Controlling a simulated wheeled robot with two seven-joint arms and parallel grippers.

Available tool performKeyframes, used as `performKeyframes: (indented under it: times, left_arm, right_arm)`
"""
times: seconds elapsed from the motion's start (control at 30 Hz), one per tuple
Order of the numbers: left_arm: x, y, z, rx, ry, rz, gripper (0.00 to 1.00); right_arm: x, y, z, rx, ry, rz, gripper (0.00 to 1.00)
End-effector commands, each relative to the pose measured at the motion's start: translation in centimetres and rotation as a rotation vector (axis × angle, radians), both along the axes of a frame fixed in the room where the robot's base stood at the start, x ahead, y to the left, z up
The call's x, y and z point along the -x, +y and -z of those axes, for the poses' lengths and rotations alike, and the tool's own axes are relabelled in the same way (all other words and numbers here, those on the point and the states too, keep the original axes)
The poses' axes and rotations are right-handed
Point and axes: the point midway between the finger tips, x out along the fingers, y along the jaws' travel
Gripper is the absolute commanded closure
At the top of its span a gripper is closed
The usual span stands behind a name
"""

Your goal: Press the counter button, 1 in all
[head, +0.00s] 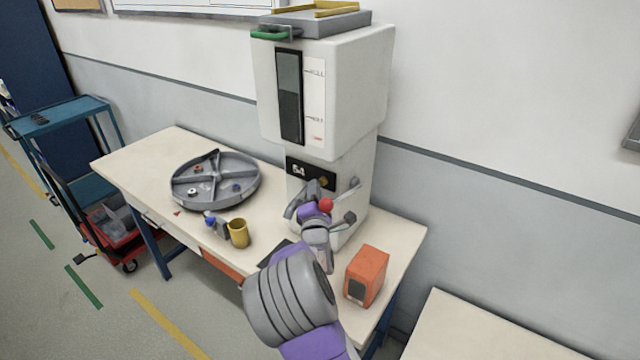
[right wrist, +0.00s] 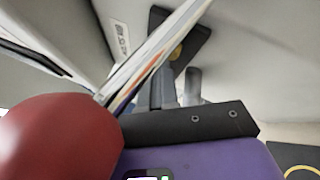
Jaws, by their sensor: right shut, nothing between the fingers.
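The tall white machine (head: 345,150) stands on the table and has a dark counter panel (head: 303,171) with a small white number display (head: 298,168). A round brass-yellow button (head: 323,181) sits on the panel's right part. It also shows in the right wrist view (right wrist: 176,53), partly covered. My right gripper (head: 312,190) is shut and empty, just in front of the panel and close below the button. Whether it touches the button cannot be told. My left gripper is not in view.
A red ball knob (head: 326,205) is right beside my right gripper and fills the lower left of the right wrist view (right wrist: 55,140). An orange box (head: 366,276), a yellow cup (head: 238,233) and a round grey divided tray (head: 216,205) are on the table (head: 140,160).

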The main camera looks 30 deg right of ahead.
Motion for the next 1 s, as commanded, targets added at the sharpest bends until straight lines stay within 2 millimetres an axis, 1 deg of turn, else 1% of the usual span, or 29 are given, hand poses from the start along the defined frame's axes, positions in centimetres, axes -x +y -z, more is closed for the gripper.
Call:
performKeyframes:
  times: [0.03,1.0]
  left_arm:
    - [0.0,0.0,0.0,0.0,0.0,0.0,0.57]
    - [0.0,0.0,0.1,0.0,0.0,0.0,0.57]
  right_arm:
    - [0.2,-0.7,-0.2,0.0,-0.006,0.013,1.0]
    - [0.0,-2.0,-0.4,-0.004,-0.011,0.02,1.0]
